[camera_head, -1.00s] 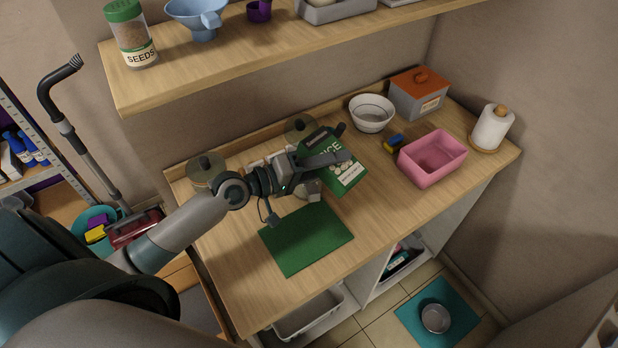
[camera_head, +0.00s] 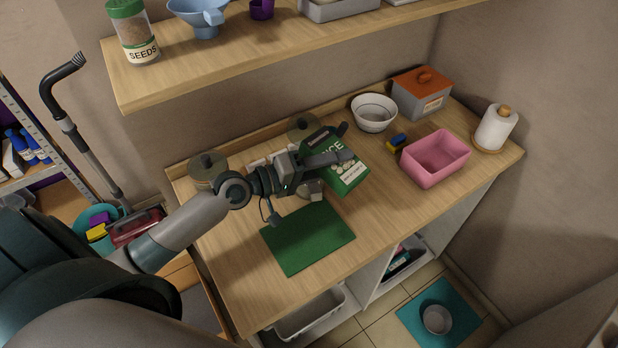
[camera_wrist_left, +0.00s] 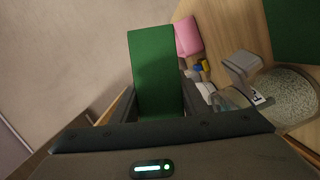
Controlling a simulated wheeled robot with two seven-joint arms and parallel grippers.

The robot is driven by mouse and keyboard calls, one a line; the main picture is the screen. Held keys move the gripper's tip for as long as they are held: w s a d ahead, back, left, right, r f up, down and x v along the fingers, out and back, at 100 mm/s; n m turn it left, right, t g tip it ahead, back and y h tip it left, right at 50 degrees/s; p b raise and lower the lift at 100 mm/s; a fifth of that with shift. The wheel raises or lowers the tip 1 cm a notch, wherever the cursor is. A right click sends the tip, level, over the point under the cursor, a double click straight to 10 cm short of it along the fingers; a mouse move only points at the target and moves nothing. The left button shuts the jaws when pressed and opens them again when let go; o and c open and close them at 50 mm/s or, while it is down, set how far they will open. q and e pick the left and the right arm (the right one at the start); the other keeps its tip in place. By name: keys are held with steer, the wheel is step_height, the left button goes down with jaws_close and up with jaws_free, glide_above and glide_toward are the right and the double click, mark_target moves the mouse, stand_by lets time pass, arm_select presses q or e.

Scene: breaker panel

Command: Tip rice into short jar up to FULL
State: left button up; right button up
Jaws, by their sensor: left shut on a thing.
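The green rice box (camera_head: 350,174), with a partly covered label, is held over the counter. My left gripper (camera_head: 336,146) is shut on it, and the box's green side (camera_wrist_left: 154,70) stands between the fingers in the left wrist view. A small glassy vessel (camera_head: 312,189), maybe the short jar, shows partly under the gripper. In the left wrist view a round vessel (camera_wrist_left: 287,96) with pale speckled contents lies right of the box; I cannot tell its fill level against a FULL mark. My right gripper is not in view.
A green mat (camera_head: 308,238) lies in front on the wooden counter. A lidded jar (camera_head: 206,168) stands left, another (camera_head: 300,126) behind the gripper. A white bowl (camera_head: 374,113), a pink bin (camera_head: 436,160) and a paper roll (camera_head: 495,128) stand right. A shelf (camera_head: 260,52) overhangs the back.

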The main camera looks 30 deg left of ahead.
arm_select(q)
steer(key=shift+f+n+b, duration=0.1)
steer(key=shift+n+b, duration=0.2)
steer(key=shift+b, duration=0.15)
steer(key=shift+f+n+b, duration=0.2)
steer(key=shift+n+b, duration=0.1)
steer(key=shift+b, duration=0.3)
stand_by(1.4)
steer(key=shift+f+h+b, duration=0.1)
steer(key=shift+h+b, duration=0.2)
steer(key=shift+b, duration=0.05)
steer(key=shift+f, duration=0.1)
stand_by(0.8)
steer(key=shift+a+f+n+b, duration=0.1)
steer(key=shift+n+b, duration=0.3)
steer(key=shift+b, duration=0.15)
stand_by(0.7)
steer(key=shift+f+t+b, duration=0.15)
steer(key=shift+t+b, duration=0.15)
steer(key=shift+b, duration=0.15)
steer(key=shift+n, duration=0.3)
